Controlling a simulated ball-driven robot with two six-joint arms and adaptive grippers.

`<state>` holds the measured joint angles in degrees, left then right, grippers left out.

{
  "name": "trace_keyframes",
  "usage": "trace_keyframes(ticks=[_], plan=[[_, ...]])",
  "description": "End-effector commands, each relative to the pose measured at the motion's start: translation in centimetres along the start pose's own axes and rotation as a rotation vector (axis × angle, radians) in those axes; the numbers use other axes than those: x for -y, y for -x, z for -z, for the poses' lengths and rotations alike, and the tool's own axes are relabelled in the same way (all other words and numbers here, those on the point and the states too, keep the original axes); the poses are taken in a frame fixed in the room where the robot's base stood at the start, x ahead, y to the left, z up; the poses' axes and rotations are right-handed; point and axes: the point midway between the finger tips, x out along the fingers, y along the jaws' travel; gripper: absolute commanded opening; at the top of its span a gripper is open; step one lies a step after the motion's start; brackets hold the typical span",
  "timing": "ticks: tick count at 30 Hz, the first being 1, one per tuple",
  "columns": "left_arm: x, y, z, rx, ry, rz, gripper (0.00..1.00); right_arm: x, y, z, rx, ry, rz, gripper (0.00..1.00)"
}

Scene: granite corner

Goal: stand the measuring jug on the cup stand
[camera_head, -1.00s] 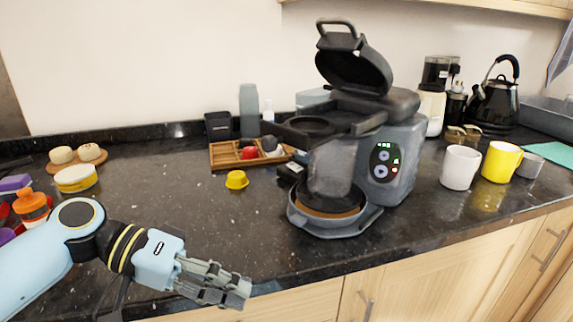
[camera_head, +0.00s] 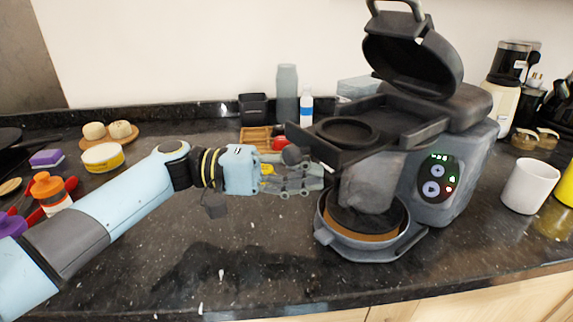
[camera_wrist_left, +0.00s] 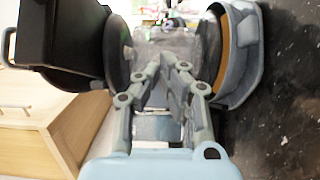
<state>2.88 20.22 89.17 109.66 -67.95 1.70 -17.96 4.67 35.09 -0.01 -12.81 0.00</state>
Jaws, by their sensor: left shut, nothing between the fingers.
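The machine's cup stand (camera_head: 325,236) is a round grey base with a brown disc, on the counter right of centre; it also shows in the wrist view (camera_wrist_left: 250,70). A cloudy grey body (camera_head: 368,187) rises above the disc. I cannot tell whether it is the measuring jug or part of the machine; no other jug stands out. My left gripper (camera_head: 318,177) is shut and empty, its fingers pointing at the machine from the left. In the wrist view its fingertips (camera_wrist_left: 176,62) overlap the grey body; contact is unclear. My right gripper is not in view.
The machine's black shelf (camera_head: 345,133) juts out above the stand, beneath a raised lid (camera_head: 412,60). A white mug (camera_head: 529,187) stands to the right. An orange-capped bottle (camera_head: 48,187) stands at the left. The front counter (camera_head: 240,270) is clear.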

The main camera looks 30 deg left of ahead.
Motion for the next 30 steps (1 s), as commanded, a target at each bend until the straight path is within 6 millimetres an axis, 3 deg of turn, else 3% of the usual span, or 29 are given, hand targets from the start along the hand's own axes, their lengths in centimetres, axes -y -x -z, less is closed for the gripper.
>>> trace_keyframes(ticks=[3, 10, 20, 30], plan=[[-0.3, -2.0, 0.0, 0.001, 0.002, -0.003, 0.00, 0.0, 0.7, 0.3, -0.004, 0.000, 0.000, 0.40], [0.0, -4.0, 0.0, 0.001, 0.001, 0.000, 0.00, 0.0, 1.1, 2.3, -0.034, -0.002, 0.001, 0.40], [0.1, -4.1, 0.0, 0.001, 0.000, 0.002, 0.00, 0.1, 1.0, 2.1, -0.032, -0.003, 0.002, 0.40], [0.1, -3.0, -1.4, 0.000, 0.000, 0.002, 0.00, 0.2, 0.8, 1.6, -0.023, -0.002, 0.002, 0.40]])
